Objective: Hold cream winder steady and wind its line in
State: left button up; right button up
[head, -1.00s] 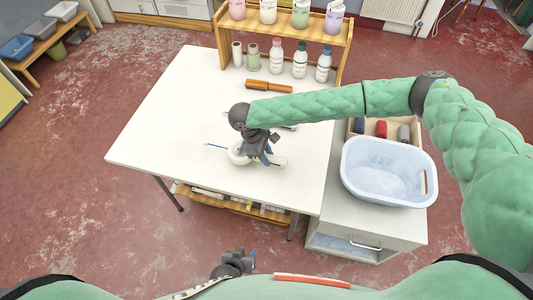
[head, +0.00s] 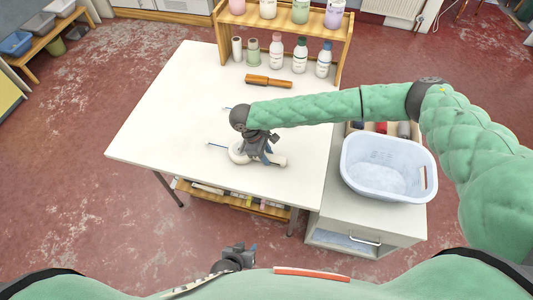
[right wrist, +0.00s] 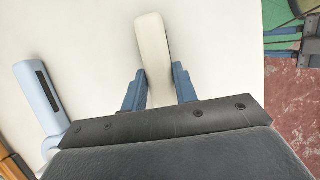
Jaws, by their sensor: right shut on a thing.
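The cream winder lies on the white table, with its round reel (head: 238,153) at the left and its handle (head: 279,161) at the right. A short blue line end (head: 215,145) sticks out to the left of the reel. My right gripper (head: 264,158) is over the winder. In the right wrist view its blue fingers are shut on the cream handle (right wrist: 155,60), one on each side. The reel is out of that view. My left gripper (head: 248,252) is low, off the table's front edge and empty. Its two fingers appear apart at the right wrist view's upper right (right wrist: 283,43).
A pale blue handle (right wrist: 40,95) lies left of the cream one in the wrist view. A pale tub (head: 385,170) is at the right. The table's left part is clear.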

jog(key=shift+f, duration=0.2)
dwell(0.3)
jog(key=o, duration=0.8)
jog(key=shift+r+p, duration=0.3)
jog(key=shift+p, duration=0.3)
jog(key=c, duration=0.9)
jog(key=shift+o, duration=0.2)
